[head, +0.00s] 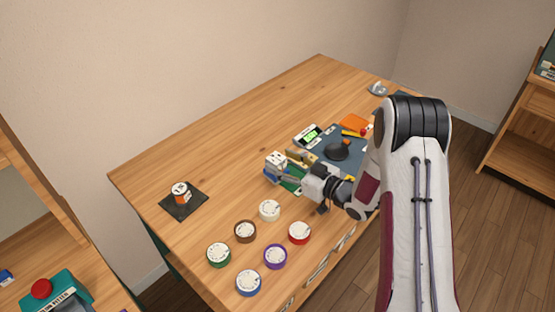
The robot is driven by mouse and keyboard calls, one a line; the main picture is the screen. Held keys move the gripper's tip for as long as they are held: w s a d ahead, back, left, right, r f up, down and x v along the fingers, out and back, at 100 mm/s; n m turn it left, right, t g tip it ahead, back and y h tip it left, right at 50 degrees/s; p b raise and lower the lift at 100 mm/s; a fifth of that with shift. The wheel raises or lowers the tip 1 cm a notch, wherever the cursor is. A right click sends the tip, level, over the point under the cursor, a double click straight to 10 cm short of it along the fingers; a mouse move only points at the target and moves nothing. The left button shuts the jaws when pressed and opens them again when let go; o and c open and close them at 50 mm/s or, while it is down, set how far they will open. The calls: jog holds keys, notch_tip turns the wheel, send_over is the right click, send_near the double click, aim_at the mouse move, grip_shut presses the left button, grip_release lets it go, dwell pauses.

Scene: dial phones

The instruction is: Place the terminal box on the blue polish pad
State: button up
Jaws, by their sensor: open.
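A small white block with dark spots on its face (276,161), perhaps the terminal box, stands near the middle of the table with a blue part (271,178) at its lower left. My gripper (287,179) is open, low over the table, with its fingers pointing left at this block. Whether they touch it or are around it is too small to tell. I cannot pick out the blue polish pad for sure. A blue-rimmed round piece (248,284) lies at the front edge, and a blue-grey mat (324,152) lies behind my gripper.
Green (218,256), brown (245,231), white (269,210), red (299,233) and purple (275,257) round pieces lie at the front. An orange-and-white cylinder (181,193) stands on a dark square mat (188,211). A phone (308,135) lies behind. The table's back left is clear.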

jog(key=v, duration=0.9)
dwell(0.7)
jog(key=w+d+r+m+h, duration=0.2)
jog(key=d+r+h, duration=0.5)
jog(key=r, duration=0.3)
jog(key=s+d+r+m+h, duration=0.3)
jog(key=s+d+r+h, duration=0.15)
jog(key=s+r, duration=0.35)
jog(key=s+a+r+m+g, duration=0.1)
jog(key=s+a+m+g, duration=0.1)
jog(key=s, duration=1.2)
jog(key=s+a+r+m+g, duration=0.1)
jog(key=s+a+g, duration=0.2)
jog(key=s, duration=1.2)
jog(key=shift+a+r+m+g, duration=0.3)
jog(key=shift+m+g, duration=0.1)
jog(key=shift+g, duration=0.1)
